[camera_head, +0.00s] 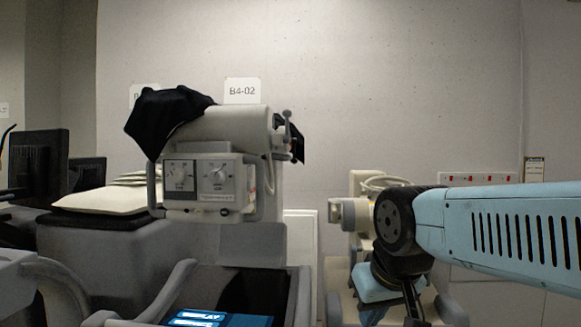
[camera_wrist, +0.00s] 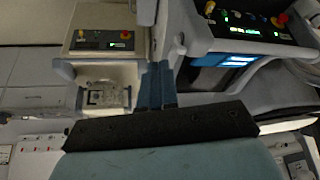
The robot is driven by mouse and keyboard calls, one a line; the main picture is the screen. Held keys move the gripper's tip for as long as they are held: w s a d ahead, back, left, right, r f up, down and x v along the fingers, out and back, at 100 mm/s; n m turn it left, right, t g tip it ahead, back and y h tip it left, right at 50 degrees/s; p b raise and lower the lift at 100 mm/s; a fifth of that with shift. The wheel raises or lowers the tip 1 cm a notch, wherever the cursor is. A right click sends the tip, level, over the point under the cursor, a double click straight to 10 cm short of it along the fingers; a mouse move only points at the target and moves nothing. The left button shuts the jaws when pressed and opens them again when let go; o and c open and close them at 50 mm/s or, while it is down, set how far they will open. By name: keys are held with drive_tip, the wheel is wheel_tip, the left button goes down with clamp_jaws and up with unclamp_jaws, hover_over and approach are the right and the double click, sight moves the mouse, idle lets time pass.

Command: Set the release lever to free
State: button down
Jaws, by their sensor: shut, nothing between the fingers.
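A pale grey cart unit (camera_head: 225,130) stands left of centre in the head view, with two dials on its front panel. A small upright stick with a round knob (camera_head: 287,115) is at its right side; I cannot tell whether this is the release lever, or how it is set. My gripper (camera_wrist: 157,68) shows in the wrist view as two blue fingers shut together with nothing between them. It points towards the gap between two panelled units, and I see no clear contact. In the head view my arm comes in from the right and the fingertips cannot be made out.
A black cloth (camera_head: 168,120) drapes over the cart unit's left top. A beige unit (camera_wrist: 103,45) and a dark control panel (camera_wrist: 240,22) with a red button flank my fingers. Monitors (camera_head: 38,163) stand far left. A wall sign (camera_head: 242,90) reads B4-02.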

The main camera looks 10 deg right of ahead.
drive_tip(key=w+d+r+n+t, duration=0.2)
drive_tip(key=w+r+n+t, duration=0.3)
drive_tip(key=w, duration=0.7)
drive_tip(key=w+d+r+n+t, duration=0.25)
drive_tip(key=w+r+n, duration=0.35)
drive_tip(key=w, duration=0.6)
drive_tip(key=w+a+r+n+t+y, duration=0.4)
drive_tip(key=w+r+n+t+y, duration=0.1)
drive_tip(key=w+n, duration=0.6)
drive_tip(key=shift+w+a+r+n+t+y, duration=0.25)
drive_tip(key=shift+r+t+y, duration=0.2)
drive_tip(key=shift+r, duration=0.95)
drive_tip(key=shift+s, duration=0.1)
approach(294, 151)
drive_tip(key=w+a+f, duration=0.3)
drive_tip(key=w+a, duration=0.1)
drive_tip(key=w, duration=0.1)
drive_tip(key=shift+w+d+h, duration=0.2)
drive_tip(key=shift+d+h, duration=0.05)
drive_tip(key=shift+d, duration=0.25)
